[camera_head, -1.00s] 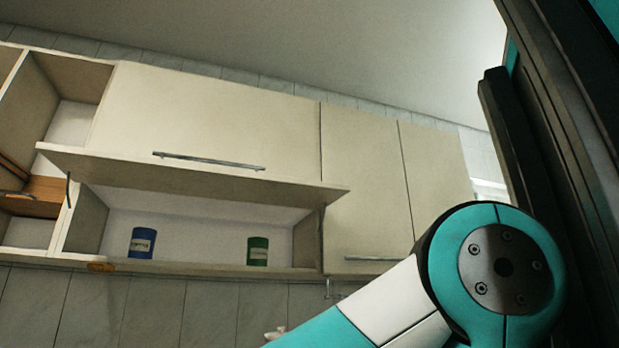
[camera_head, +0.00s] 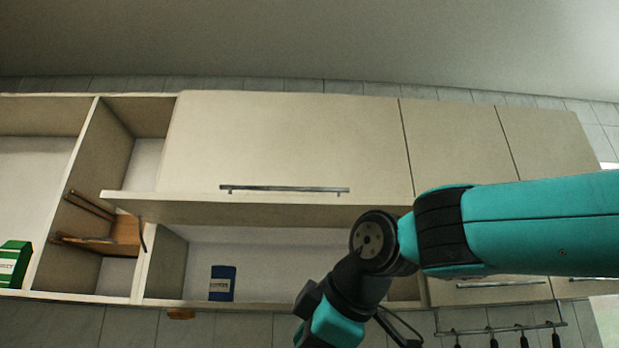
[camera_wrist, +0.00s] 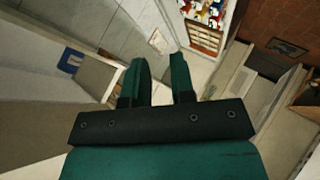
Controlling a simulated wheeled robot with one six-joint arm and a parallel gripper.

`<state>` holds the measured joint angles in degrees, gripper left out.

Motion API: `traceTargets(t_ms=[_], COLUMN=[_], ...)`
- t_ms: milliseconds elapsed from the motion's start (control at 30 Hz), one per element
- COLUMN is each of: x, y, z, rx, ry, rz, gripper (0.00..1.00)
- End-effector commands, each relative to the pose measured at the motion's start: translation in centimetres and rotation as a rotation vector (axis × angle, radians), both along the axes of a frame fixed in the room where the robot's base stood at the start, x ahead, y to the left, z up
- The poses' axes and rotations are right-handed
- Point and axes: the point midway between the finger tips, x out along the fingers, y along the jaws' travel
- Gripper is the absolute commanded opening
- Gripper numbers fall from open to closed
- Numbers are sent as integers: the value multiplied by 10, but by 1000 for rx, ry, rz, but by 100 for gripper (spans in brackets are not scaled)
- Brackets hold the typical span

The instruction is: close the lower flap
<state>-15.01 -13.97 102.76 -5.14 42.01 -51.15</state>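The lower flap (camera_head: 250,211) of the wall cabinet is open, swung up and sticking out above its compartment; I see its pale underside edge-on. A long metal bar handle (camera_head: 285,189) shows just above its front edge. The compartment below is open, with a blue canister (camera_head: 222,283) inside. My arm crosses the right part of the flap and compartment in the head view, hiding that end. My gripper shows in the wrist view (camera_wrist: 160,65), its two fingers apart with nothing between them. I cannot see it touching the flap.
Open shelves at the left hold a green box (camera_head: 14,263) and a wooden rack (camera_head: 108,236). Closed cabinet doors (camera_head: 455,145) stand at the right. Below them is a rail with hanging utensils (camera_head: 500,328). Tiled wall lies under the cabinets.

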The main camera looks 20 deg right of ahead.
Motion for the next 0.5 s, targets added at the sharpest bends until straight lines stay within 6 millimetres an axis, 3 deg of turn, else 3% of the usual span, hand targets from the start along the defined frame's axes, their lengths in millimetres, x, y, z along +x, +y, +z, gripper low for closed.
traceTargets(t_ms=[33,100,200,333,400,500], x=[12,20,18,8,4,6], y=[-9,-24,-43,-62,-69,-72], z=[80,154,238,304,321,330], rx=[-58,-153,-270,-377,-411,-433], ry=[-134,-291,-461,-593,-629,-649], rz=[18,34,32,15,8,4], gripper=[23,23,23,23,23,23])
